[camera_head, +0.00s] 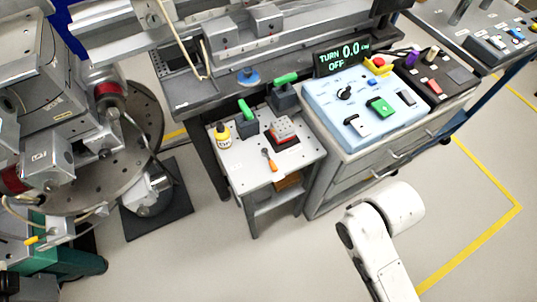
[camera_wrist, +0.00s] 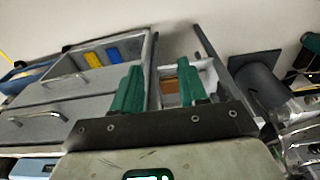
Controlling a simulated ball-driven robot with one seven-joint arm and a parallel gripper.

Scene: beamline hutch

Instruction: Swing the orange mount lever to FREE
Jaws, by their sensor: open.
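A small orange-handled piece (camera_head: 271,166) with a grey shaft lies on the top of the low grey stand in the head view. I cannot tell whether it is the mount lever or a loose tool. A yellow-orange handle (camera_head: 33,239) shows low on the big instrument at the left; its kind is unclear too. No FREE marking is readable. My gripper (camera_wrist: 160,66) shows in the wrist view with two green fingers apart and nothing between them. In the head view only my white arm shows, right of the stand, with the gripper hidden.
The low stand (camera_head: 236,172) also bears a yellow bottle (camera_head: 222,134), green-handled pieces and a red-based block (camera_head: 283,132). A blue control panel (camera_head: 340,128) tops the drawer cabinet (camera_head: 345,180) to its right. The large instrument (camera_head: 130,150) fills the left. The floor in front is clear.

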